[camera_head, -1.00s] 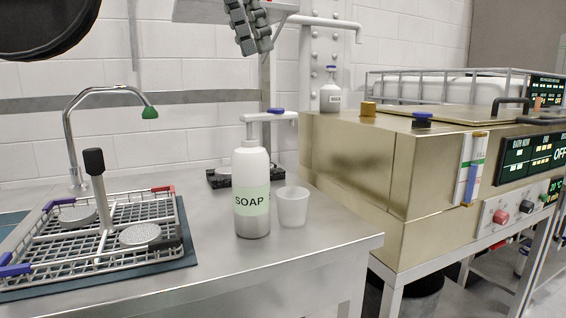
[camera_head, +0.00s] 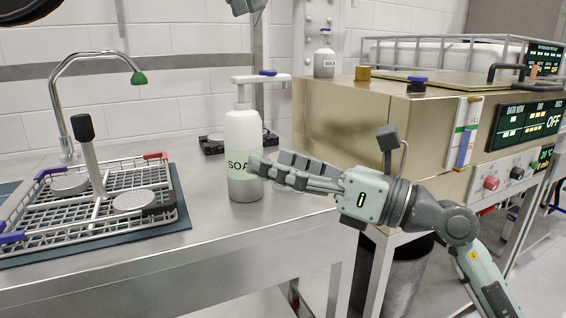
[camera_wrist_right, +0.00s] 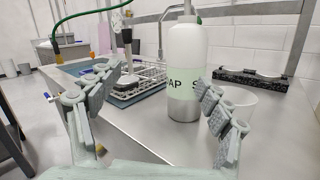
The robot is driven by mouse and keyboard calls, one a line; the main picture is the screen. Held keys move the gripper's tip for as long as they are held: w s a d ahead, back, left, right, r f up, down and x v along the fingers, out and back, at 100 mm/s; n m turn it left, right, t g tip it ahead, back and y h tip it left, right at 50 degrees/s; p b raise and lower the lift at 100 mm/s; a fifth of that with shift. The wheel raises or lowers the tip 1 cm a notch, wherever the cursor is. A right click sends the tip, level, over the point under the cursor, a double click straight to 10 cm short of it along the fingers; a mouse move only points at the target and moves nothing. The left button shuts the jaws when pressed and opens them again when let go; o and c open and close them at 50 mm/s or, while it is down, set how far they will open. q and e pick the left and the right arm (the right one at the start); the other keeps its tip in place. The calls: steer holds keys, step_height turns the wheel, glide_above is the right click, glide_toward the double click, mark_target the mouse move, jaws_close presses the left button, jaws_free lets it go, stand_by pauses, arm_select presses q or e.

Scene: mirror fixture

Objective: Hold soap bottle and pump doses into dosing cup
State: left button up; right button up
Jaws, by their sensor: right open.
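The white soap bottle (camera_head: 243,135) with a green SOAP label and a white pump stands upright on the steel counter. It also shows in the right wrist view (camera_wrist_right: 184,50), between the finger lines and nearer the right-hand finger. My right gripper (camera_head: 268,168) is open, its fingers overlapping the bottle's right edge in the head view; I cannot tell whether they touch. The translucent dosing cup (camera_wrist_right: 242,100) stands beside the bottle, partly behind a finger; in the head view my right gripper mostly hides it.
A wire rack (camera_head: 110,200) with a dark-handled post and a curved tap (camera_head: 60,100) stand at the left. A brass-coloured bath unit (camera_head: 350,130) with a small bottle (camera_head: 325,60) on top stands at the right. The counter front is clear.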

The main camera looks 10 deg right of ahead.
mark_target(244, 155)
steer(key=w+h, duration=0.1)
steer(key=w+f+n, duration=0.1)
steer(key=w+h, duration=0.1)
steer(key=shift+w+d+f+n+t+h, duration=0.15)
steer(key=shift+d+n+t+h, duration=0.15)
steer(key=shift+d+n, duration=0.1)
steer(key=x, duration=0.7)
steer(key=shift+w+a, duration=0.2)
steer(key=shift+w, duration=0.05)
arm_select(q)
steer(key=shift+c, duration=0.2)
arm_select(e)
steer(key=c, duration=1.6)
arm_select(q)
jaws_close()
arm_select(e)
steer(key=shift+o, duration=0.2)
